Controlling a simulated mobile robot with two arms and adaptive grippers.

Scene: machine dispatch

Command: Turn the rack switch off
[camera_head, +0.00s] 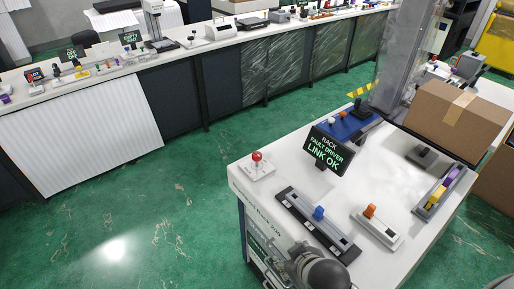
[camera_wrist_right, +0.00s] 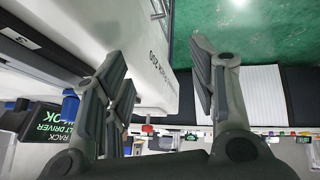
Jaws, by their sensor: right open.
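A rack sign (camera_head: 328,148) reading "RACK FAULT DRIVER LINK OK" stands on the white table; it also shows, upside down or tilted, in the right wrist view (camera_wrist_right: 48,128). In front of it are a red-knobbed lever (camera_head: 258,166), a dark slotted rail with a blue knob (camera_head: 318,213) and a white-based switch with an orange handle (camera_head: 371,211). I cannot tell which is the rack switch. My right gripper (camera_head: 300,258) is at the table's front edge, near the rail. In the right wrist view its fingers (camera_wrist_right: 155,52) are apart and empty. My left gripper is out of view.
A yellow and purple slider unit (camera_head: 439,192) lies at the table's right. A cardboard box (camera_head: 456,115) stands behind it. A long counter (camera_head: 190,62) with more devices runs along the back. The green floor (camera_head: 140,205) left of the table is clear.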

